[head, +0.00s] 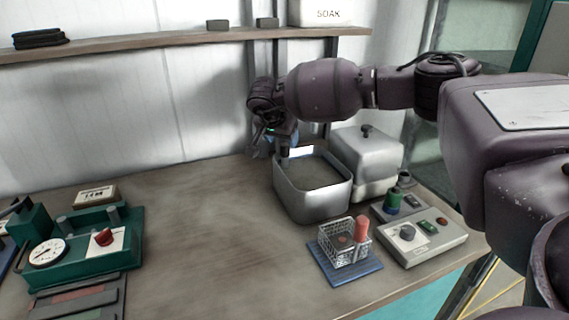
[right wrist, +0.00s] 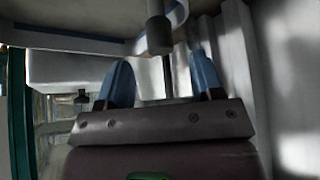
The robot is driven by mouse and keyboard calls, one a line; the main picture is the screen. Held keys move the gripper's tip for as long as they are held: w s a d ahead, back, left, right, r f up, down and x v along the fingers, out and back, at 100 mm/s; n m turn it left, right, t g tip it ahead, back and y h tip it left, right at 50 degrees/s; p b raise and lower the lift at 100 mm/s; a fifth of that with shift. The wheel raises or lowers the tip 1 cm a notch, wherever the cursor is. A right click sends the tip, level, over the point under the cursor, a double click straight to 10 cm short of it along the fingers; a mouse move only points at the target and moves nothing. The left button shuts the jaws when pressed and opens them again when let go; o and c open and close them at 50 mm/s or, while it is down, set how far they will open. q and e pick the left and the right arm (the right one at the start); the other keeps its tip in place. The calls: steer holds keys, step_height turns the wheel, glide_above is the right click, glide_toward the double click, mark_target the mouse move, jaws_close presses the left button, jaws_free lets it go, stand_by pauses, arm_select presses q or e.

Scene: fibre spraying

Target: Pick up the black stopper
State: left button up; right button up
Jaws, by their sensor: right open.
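My right gripper (head: 280,146) is at the back left corner of the open steel tub (head: 312,200), pointing down. In the right wrist view its two blue fingers (right wrist: 161,60) stand apart. A dark grey cylinder (right wrist: 158,35) shows just beyond the fingertips, roughly in line with the gap, with a thin rod running down from it. It may be the black stopper; I cannot tell for sure. It seems apart from both fingers. In the head view the arm and gripper largely hide that spot. My left gripper is in neither view.
A steel box with a black knob (head: 366,131) stands right of the tub. A green dial device (head: 90,250) stands left. The table middle is clear.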

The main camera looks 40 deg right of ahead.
mark_target(284, 145)
steer(key=x, duration=0.4)
steer(key=shift+w+f+b, duration=0.1)
steer(key=shift+f+b, duration=0.3)
steer(key=shift+r, duration=0.15)
steer(key=shift+c, duration=0.7)
jaws_close()
